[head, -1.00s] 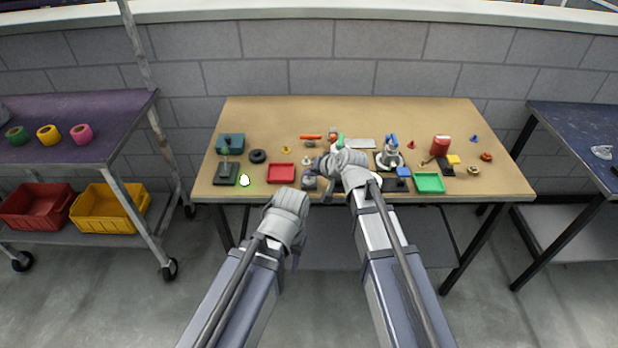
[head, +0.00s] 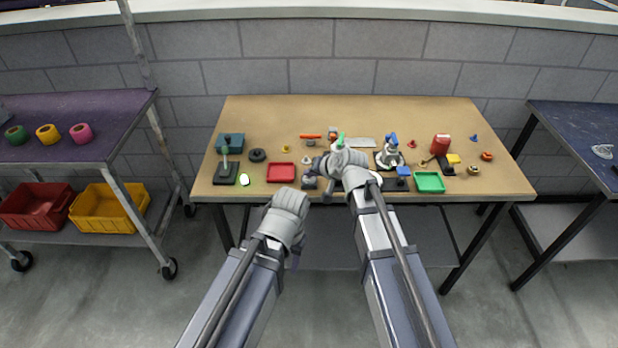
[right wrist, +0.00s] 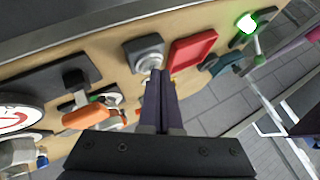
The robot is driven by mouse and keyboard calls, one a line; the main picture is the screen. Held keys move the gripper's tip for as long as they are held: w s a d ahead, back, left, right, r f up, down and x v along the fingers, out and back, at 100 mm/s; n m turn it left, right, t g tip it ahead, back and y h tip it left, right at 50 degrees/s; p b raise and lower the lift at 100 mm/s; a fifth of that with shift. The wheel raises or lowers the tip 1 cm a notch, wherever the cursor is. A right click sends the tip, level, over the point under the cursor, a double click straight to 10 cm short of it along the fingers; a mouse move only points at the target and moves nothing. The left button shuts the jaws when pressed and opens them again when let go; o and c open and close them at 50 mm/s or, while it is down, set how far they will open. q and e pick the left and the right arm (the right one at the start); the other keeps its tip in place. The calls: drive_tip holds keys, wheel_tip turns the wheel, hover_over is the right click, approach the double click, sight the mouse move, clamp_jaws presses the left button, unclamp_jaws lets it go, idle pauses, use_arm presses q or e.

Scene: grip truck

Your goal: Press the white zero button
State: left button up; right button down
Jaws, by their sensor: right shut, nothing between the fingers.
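A grey square box with a pale round button (right wrist: 148,63) on it lies just ahead of my right gripper (right wrist: 158,74) in the right wrist view. The shut, empty fingertips are at the button's edge; I cannot tell if they touch it. In the head view the grey box (head: 310,182) sits near the table's front edge, beside my right gripper (head: 325,172). A round white dial (right wrist: 14,119) with a red needle shows at the left of the wrist view. My left gripper (head: 299,246) hangs before the table, its fingers mostly hidden.
A green tray (head: 429,182) and a blue-topped device (head: 391,153) stand right. The table (head: 350,109) is clear at the back.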

sight(311, 180)
drive_tip(key=shift+f, duration=0.25)
drive_tip(key=shift+r, duration=0.1)
drive_tip(key=shift+r+p, duration=0.35)
idle(0.3)
wheel_tip(311, 180, up, 6)
drive_tip(key=p, duration=0.6)
drive_tip(key=shift+r, duration=0.1)
idle(0.5)
